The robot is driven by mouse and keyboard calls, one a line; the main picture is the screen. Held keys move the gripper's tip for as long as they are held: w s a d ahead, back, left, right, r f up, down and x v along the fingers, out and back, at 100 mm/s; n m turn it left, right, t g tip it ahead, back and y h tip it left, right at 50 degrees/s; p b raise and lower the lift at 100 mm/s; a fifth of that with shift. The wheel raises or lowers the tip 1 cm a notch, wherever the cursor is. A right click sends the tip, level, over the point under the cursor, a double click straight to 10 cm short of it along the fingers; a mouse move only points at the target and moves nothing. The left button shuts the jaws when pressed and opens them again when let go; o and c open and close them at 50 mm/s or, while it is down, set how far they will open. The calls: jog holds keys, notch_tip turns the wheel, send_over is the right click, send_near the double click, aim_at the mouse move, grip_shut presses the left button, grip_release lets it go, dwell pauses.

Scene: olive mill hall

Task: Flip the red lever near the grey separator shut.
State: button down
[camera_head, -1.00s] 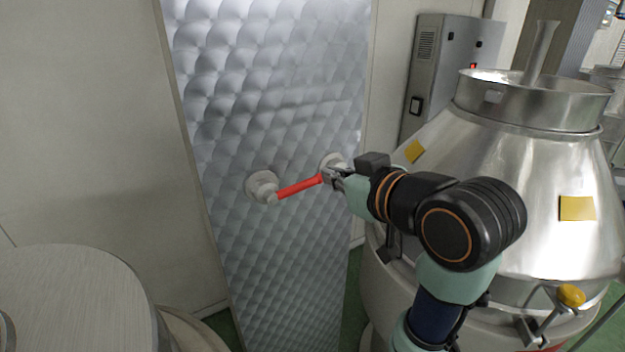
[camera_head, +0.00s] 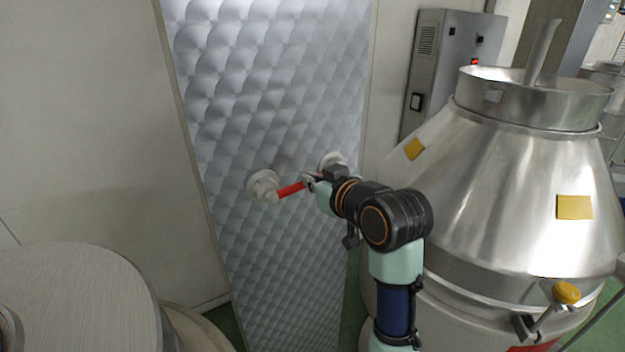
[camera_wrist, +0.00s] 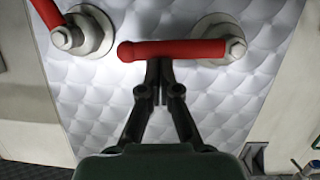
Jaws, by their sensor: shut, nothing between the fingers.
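A red lever (camera_head: 289,190) extends rightward from a pale round pivot (camera_head: 262,187) on a quilted silvery panel (camera_head: 270,90). In the wrist view this lever (camera_wrist: 170,50) lies nearly level, its pivot (camera_wrist: 236,47) at the right. My gripper (camera_head: 310,182) is at the lever's outer part; in the wrist view my gripper (camera_wrist: 159,68) is shut and empty, fingertips at the handle's lower edge. I cannot tell whether they touch it. My gripper covers part of the lever in the head view. Which vessel is the grey separator is unclear.
A second red lever (camera_wrist: 47,12) with its own pivot (camera_wrist: 85,32) is close by. A large steel conical vessel (camera_head: 500,200) stands right, a grey round-topped vessel (camera_head: 75,295) lower left. A control cabinet (camera_head: 440,70) stands behind.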

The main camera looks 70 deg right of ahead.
jog(key=shift+d+f+m+p, duration=0.25)
jog(key=shift+f+m+p, duration=0.3)
jog(key=shift+f, duration=0.4)
jog(key=r+p+v, duration=0.2)
jog(key=r+v, duration=0.1)
jog(key=v, duration=1)
jog(key=shift+w+d, duration=0.25)
jog(key=shift+d, duration=0.05)
